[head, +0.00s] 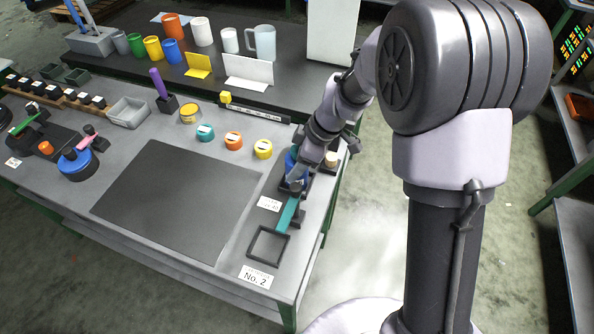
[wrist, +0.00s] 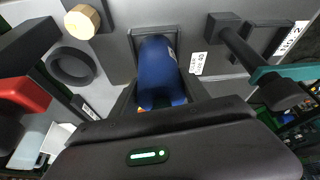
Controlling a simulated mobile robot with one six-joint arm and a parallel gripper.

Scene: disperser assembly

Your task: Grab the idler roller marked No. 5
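A blue cylinder (wrist: 158,72), which may be the idler roller, sits in a dark holder in the wrist view. Its small pale mark is too small to read, so I cannot confirm No. 5. It also shows partly hidden by my arm in the head view (head: 294,166). My gripper (wrist: 160,108) is right at this cylinder, its dark body covering the cylinder's near end. The fingertips do not stand out from the dark holder, so I cannot tell whether they touch it or how wide they are.
A teal-handled tool (head: 288,213) lies beside the cylinder, with a dark square frame (head: 268,245) and a "No. 2" label (head: 255,276) nearer the table's front. A wooden-coloured piece (wrist: 82,22) and black ring (wrist: 73,66) are close by. The dark mat (head: 178,200) is bare.

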